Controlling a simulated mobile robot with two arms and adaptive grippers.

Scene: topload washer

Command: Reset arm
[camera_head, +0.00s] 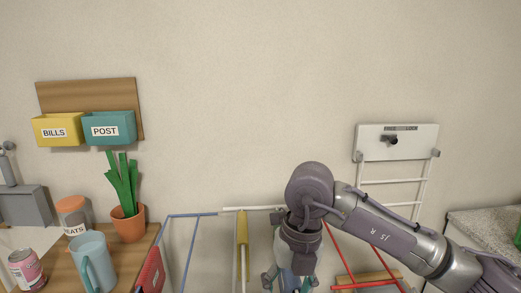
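My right arm (385,232) comes in from the lower right and bends down at its wrist. My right gripper (289,281) hangs at the bottom edge of the view, partly cut off. Grey finger-like parts show on either side of a blue and white thing there, but I cannot tell whether the gripper is open or holds anything. My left gripper is not in view. No washer can be clearly made out.
A wooden surface at left bears a blue mug (94,262), a pink can (27,269), a jar (75,214) and a potted plant (128,223). Coloured rack frames (190,252) stand around my gripper. A white wall rack (397,142) and speckled counter (485,222) are at right.

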